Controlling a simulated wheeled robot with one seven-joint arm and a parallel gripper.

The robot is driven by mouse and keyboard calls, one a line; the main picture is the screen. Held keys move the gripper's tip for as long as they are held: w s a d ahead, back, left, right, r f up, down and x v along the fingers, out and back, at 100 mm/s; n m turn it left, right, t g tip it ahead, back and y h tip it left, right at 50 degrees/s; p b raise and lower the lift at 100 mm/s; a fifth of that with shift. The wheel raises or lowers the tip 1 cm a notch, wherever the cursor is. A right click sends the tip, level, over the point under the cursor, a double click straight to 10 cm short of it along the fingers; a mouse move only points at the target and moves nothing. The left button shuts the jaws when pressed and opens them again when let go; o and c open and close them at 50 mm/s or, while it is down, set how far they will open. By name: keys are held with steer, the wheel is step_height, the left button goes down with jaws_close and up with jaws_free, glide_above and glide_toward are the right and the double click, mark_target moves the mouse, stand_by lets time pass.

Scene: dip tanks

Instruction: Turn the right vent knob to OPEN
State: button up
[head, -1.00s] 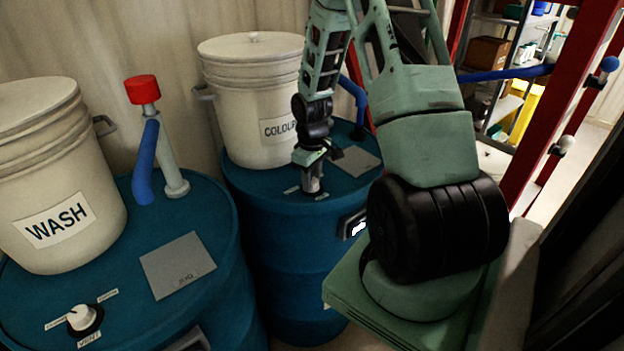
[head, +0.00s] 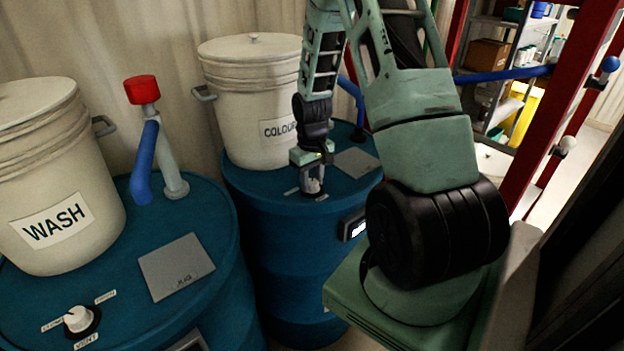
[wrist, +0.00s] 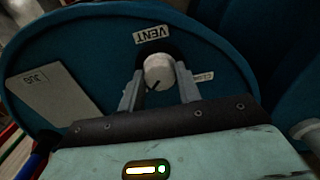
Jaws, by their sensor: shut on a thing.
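The right vent knob (wrist: 158,70) is a small pale round knob on a dark base, on top of the right blue drum (head: 235,180). My gripper (head: 313,182) points down over it, with one finger on each side, shut on the knob. In the wrist view, my gripper (wrist: 158,88) has the knob between its fingers. A dark pointer line on the knob aims down and left there. A VENT label (wrist: 152,34) appears upside down beyond the knob. A small, hard-to-read label (wrist: 202,77) lies right of it. Any label behind the left finger is hidden.
A COLOUR bucket (head: 255,100) stands behind my gripper on the same drum, with a grey plate (head: 357,162) nearby. The left drum (head: 215,235) carries a WASH bucket (head: 55,180), a red-capped pipe (head: 142,90) and another vent knob (head: 77,319).

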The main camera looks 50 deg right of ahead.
mark_target(312, 181)
steer(key=o, duration=1)
step_height(312, 181, up, 17)
steer(key=b, duration=0.3)
steer(key=shift+r, duration=0.2)
